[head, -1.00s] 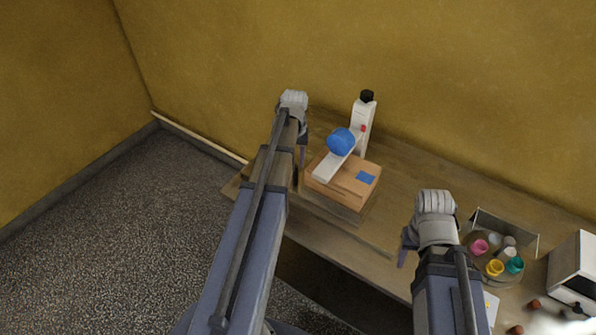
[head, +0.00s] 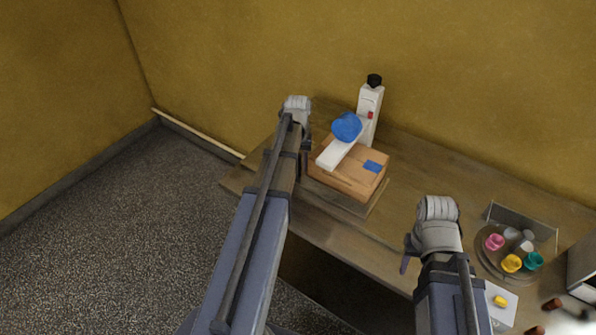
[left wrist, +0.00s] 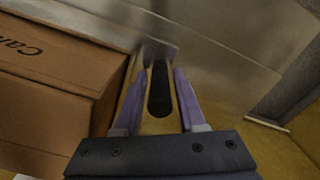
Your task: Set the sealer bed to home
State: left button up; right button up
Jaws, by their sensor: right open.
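The sealer has a white post with a black knob (head: 371,105), a white arm with a blue knob (head: 346,127), and a flat bed (head: 366,209) under a brown cardboard box (head: 340,181) with a blue patch. The box (left wrist: 50,95) also shows at the left in the left wrist view, beside a grey metal surface (left wrist: 215,60). A black handle (left wrist: 159,90) sticks out there. My left gripper (head: 305,165) is at the bed's left side. Its two fingers (left wrist: 159,100) are open, one on each side of the handle, with small gaps. My right gripper (head: 408,257) is open and empty over the table front.
A round tray (head: 490,263) with several coloured cups stands at the right, before an upright grey panel (head: 522,222). A white card (head: 498,306) with a yellow item and small brown bottles (head: 551,304) are nearby. Table space between box and tray is clear.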

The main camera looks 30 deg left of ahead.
pick_arm(q)
jog(key=shift+f, duration=0.15)
jog(key=shift+c, duration=0.3)
grip_shut()
dwell(1.1)
